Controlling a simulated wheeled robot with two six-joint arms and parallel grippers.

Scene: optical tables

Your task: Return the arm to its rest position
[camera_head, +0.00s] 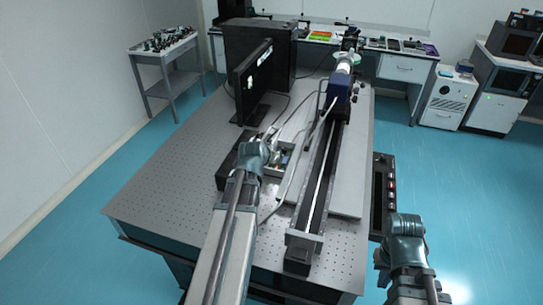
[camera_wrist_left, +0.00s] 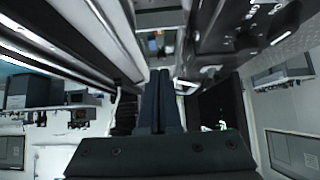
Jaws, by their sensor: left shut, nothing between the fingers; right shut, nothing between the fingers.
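My left arm reaches in from the bottom over the perforated optical table (camera_head: 155,190). Its grey-teal wrist is above the middle of the table, and the gripper end (camera_head: 271,133) is small and hard to make out there. In the left wrist view the dark fingers of the left gripper (camera_wrist_left: 160,78) are together with nothing between them. My right arm is at the lower right, beside the table's right edge. Its gripper (camera_head: 405,222) is shut and empty, close to the teal wrist; its fingertips are not clear.
A long dark rail (camera_head: 317,180) with a blue-and-white instrument (camera_head: 340,82) runs along the table. A monitor (camera_head: 253,82) and a black cabinet (camera_head: 258,50) stand behind. A small tray (camera_head: 283,158) lies near the left wrist. A black panel (camera_head: 379,197) is near the right arm. Blue floor is clear at right.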

